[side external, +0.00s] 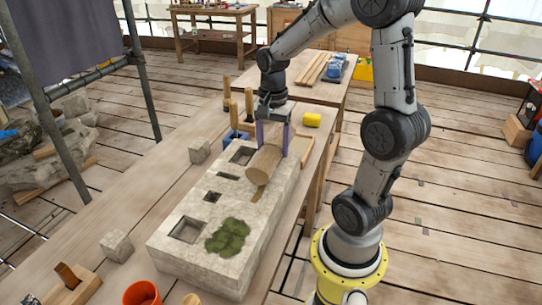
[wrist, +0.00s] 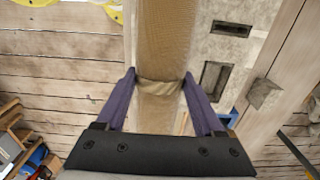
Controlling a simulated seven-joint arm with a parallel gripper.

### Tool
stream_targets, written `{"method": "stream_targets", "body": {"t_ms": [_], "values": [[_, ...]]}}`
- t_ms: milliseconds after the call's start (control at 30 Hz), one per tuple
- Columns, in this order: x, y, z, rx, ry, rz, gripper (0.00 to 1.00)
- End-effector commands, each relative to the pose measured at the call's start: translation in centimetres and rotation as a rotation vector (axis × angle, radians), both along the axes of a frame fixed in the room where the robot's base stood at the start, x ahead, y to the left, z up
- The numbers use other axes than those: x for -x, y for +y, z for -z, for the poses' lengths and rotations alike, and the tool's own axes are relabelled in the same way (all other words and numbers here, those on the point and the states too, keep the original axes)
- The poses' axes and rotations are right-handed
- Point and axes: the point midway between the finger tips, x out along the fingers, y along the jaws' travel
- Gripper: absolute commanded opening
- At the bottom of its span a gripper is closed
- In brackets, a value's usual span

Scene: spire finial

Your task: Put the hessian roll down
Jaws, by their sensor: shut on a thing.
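The hessian roll (side external: 266,163) is a tan, woven cylinder with a cord tied round it. My gripper (side external: 272,140) is shut on the roll, one purple finger on each side. In the wrist view, the roll (wrist: 163,40) runs up the picture between the fingertips (wrist: 159,78), close to the tied cord. In the side view the roll is over the far part of a pale stone block (side external: 185,262). I cannot tell whether the roll touches the stone.
The block has several rectangular recesses (side external: 186,229) and a green mossy patch (side external: 228,236). A small stone cube (side external: 200,150) stands left of it, a yellow item (side external: 312,120) beyond. A blue container (side external: 236,138) with wooden handles is behind. An orange pot (side external: 142,294) is in front.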

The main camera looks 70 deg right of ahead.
Motion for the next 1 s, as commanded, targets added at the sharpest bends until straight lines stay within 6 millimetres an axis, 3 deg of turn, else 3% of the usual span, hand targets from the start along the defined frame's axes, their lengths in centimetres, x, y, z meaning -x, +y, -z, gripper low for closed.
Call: {"method": "stream_targets", "body": {"t_ms": [300,767,800,933,1000], "values": [[-0.7,-0.4,3.7,-0.001,0.001,0.000,0.00],[-0.7,-0.4,4.3,0.001,-0.001,0.000,0.00],[-0.7,-0.4,4.4,0.000,0.000,0.000,0.73],[-0.7,-0.4,4.4,0.000,0.000,0.000,0.97],[-0.7,-0.4,4.4,0.000,0.000,0.000,0.99]]}}
